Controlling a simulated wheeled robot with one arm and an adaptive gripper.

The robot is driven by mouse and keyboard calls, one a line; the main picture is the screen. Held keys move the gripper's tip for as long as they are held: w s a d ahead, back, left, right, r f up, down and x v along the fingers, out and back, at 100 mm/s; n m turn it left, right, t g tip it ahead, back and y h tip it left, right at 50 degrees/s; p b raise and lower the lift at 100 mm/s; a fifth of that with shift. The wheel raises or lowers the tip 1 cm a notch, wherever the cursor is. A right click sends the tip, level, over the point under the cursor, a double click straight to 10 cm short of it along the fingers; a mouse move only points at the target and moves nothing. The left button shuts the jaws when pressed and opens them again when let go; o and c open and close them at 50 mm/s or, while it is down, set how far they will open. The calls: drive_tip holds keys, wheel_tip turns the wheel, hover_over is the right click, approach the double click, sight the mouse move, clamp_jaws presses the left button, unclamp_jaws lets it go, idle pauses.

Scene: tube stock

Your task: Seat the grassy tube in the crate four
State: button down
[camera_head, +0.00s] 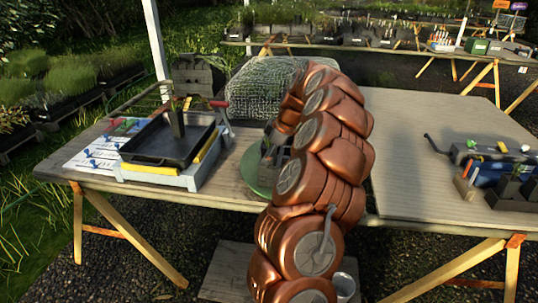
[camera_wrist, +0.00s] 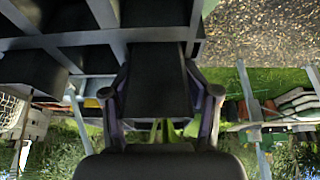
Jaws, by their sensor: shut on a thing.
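My gripper (camera_wrist: 160,85) shows in the wrist view, its two fingers on either side of a broad dark shape. A green piece (camera_wrist: 163,130), seemingly part of the grassy tube, shows between the fingers near the palm. In the head view my copper arm hides the gripper and the tube.
A black tray (camera_head: 150,160) sits on a grey base at the left of the table. A green round plate (camera_head: 258,180) is partly behind my arm. A netted mound (camera_head: 255,85) stands at the back. A dark rack with blue parts (camera_head: 488,170) is at the right. The right tabletop (camera_head: 425,140) has free room.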

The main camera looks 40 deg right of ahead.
drive_tip(key=f, duration=0.2)
drive_tip(key=s+a+f, duration=0.1)
drive_tip(key=shift+f+g, duration=0.15)
drive_tip(key=shift+g, duration=0.25)
drive_tip(key=c, duration=1.6)
unclamp_jaws()
drive_tip(key=shift+w+d+f, duration=0.1)
drive_tip(key=shift+w+f, duration=0.1)
drive_tip(key=o, duration=1.5)
drive_tip(key=shift+w+d+f, duration=0.1)
drive_tip(key=shift+w+f, duration=0.1)
drive_tip(key=shift+w, duration=0.1)
drive_tip(key=shift+o, duration=0.5)
drive_tip(key=shift+s+r, duration=0.15)
drive_tip(key=shift+r, duration=0.15)
drive_tip(key=shift+s+d+r, duration=0.1)
drive_tip(key=shift+d+r, duration=0.2)
drive_tip(key=shift+r, duration=0.05)
drive_tip(key=v, duration=1.2)
drive_tip(key=shift+w+a+r, duration=0.2)
drive_tip(key=shift+w+a, duration=0.05)
drive_tip(key=shift+w, duration=0.05)
